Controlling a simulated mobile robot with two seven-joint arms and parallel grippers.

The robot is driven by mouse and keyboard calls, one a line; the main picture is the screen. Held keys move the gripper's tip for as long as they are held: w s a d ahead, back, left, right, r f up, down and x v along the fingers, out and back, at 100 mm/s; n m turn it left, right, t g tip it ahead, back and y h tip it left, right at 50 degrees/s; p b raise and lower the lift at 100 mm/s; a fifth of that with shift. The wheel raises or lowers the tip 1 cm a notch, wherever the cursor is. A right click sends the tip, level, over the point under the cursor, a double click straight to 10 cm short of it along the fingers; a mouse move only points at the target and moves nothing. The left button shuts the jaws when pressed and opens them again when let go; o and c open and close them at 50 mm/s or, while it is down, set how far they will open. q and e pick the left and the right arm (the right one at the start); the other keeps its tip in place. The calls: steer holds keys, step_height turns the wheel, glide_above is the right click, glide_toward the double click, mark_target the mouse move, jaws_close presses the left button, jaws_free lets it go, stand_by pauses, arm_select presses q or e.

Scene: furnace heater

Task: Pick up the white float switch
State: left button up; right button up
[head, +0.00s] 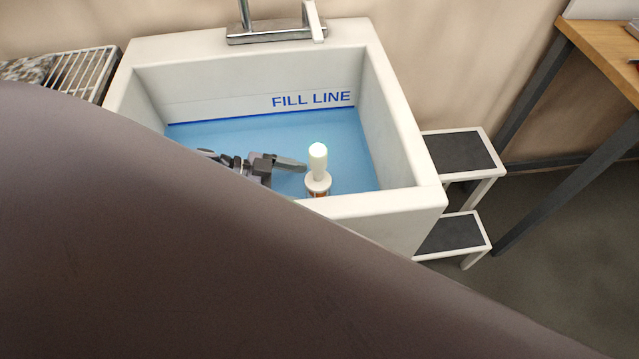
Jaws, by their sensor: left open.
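The white float switch (318,178) stands upright in the white sink (412,190), near its front wall and right of the middle. It has a rounded, bright top and a wider collar below. An orange-brown part shows under the collar, and the front rim hides its lower end. My left gripper (300,166) is inside the sink, just left of the float switch, with its fingers pointing right toward it. It is open and holds nothing that I can see. I cannot tell whether a fingertip touches the switch. My right gripper is not in view.
Blue water (270,135) fills the sink below the "FILL LINE" mark. A chrome faucet (275,32) stands at the back rim. A step stool (465,155) and a wooden table (605,50) are on the right. A wire rack (80,72) is on the left. My arm covers the lower left.

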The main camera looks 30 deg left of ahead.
mark_target(319, 187)
arm_select(q)
steer(key=b+x, duration=0.2)
steer(key=x, duration=0.3)
steer(key=shift+f, duration=0.1)
steer(key=shift+w+d, duration=0.2)
steer(key=shift+d, duration=0.05)
steer(key=shift+c, duration=0.4)
steer(key=c, duration=1.5)
jaws_close()
steer(key=shift+r, duration=0.25)
